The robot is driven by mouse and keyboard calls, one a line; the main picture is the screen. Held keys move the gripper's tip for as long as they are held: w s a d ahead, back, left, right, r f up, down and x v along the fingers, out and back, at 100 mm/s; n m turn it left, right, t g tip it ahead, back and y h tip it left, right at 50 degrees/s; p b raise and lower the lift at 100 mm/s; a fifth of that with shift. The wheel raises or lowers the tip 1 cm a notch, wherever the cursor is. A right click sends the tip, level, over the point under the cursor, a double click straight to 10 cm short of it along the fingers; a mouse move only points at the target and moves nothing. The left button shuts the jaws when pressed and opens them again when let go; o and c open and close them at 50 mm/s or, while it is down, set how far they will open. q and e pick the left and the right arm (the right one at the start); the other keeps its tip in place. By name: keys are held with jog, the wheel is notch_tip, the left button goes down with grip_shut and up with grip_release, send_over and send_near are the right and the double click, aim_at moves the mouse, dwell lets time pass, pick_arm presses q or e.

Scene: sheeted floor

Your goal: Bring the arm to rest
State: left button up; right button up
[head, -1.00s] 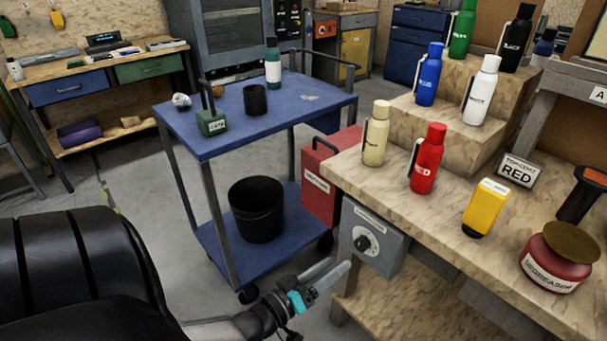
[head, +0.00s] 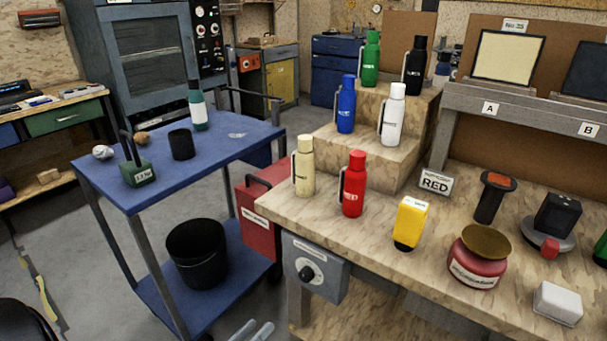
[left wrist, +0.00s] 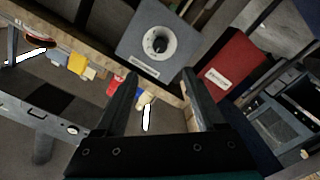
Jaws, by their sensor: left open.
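My left gripper (head: 250,331) shows only as two finger tips at the bottom edge of the head view, below the grey knob box (head: 314,268) on the workbench front. In the left wrist view the left gripper (left wrist: 162,85) has its two dark fingers apart with nothing held between them. Beyond them are the grey knob box (left wrist: 158,44) and the red box (left wrist: 234,65), not touched as far as I can see. A dark piece of my own body is at the lower left corner of the head view. My right gripper is in neither view.
The workbench (head: 352,231) carries several bottles, including a red one (head: 354,184), a yellow container (head: 411,223) and a degreaser jar (head: 478,258). A blue cart (head: 216,156) with a black bucket (head: 198,254) stands left of it. Open floor (head: 75,255) lies left of the cart.

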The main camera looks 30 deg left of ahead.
pick_arm(q)
jog(key=s+f+m+g+y+p, duration=0.15)
jog(key=f+g, duration=0.25)
jog(key=f, duration=0.5)
jog(key=s+f+m+g, duration=0.3)
jog(key=f, duration=0.7)
jog(key=s+d+f+m+g, duration=0.2)
jog(key=s+f+g, duration=0.2)
jog(key=s+f, duration=0.2)
jog(key=s+d+f+m+g, duration=0.3)
jog(key=s+f, duration=0.3)
jog(key=s, duration=0.3)
jog(key=shift+d+g+y, duration=0.2)
jog(key=shift+g+y, duration=0.15)
jog(key=shift+g, duration=0.45)
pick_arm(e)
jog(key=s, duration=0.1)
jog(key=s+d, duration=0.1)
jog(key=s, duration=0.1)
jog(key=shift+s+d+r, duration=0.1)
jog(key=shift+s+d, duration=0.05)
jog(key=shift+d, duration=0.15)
